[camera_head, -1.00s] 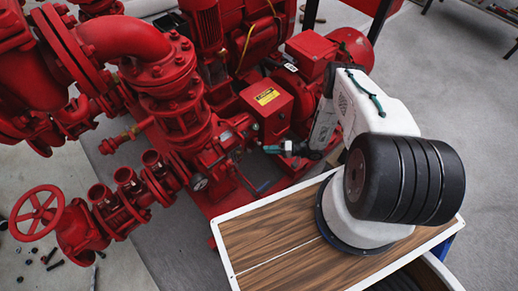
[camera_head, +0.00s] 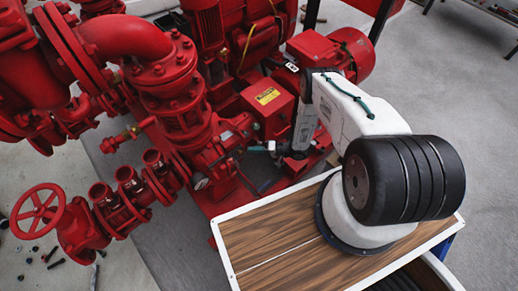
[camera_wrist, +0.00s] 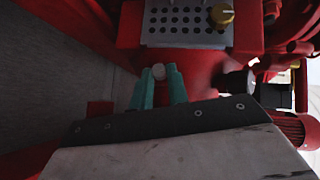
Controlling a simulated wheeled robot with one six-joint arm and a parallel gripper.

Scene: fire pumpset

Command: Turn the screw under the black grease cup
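In the wrist view my gripper (camera_wrist: 160,74) shows two teal fingers set apart, with a gap between them. A small pale round piece (camera_wrist: 158,72) shows between the fingertips; it may be the screw head, and I cannot tell whether the fingers touch it. A dark tapered piece (camera_wrist: 236,82) lies to the right of the fingers; it may be the black grease cup, but it is too dark to be sure. In the head view my gripper (camera_head: 258,148) is small, beside the red pump casing; the screw and cup cannot be made out there.
The red box with a yellow label (camera_head: 266,108) stands close to my gripper. Red valves and pipes (camera_head: 125,195) fill the left; open floor lies at the right.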

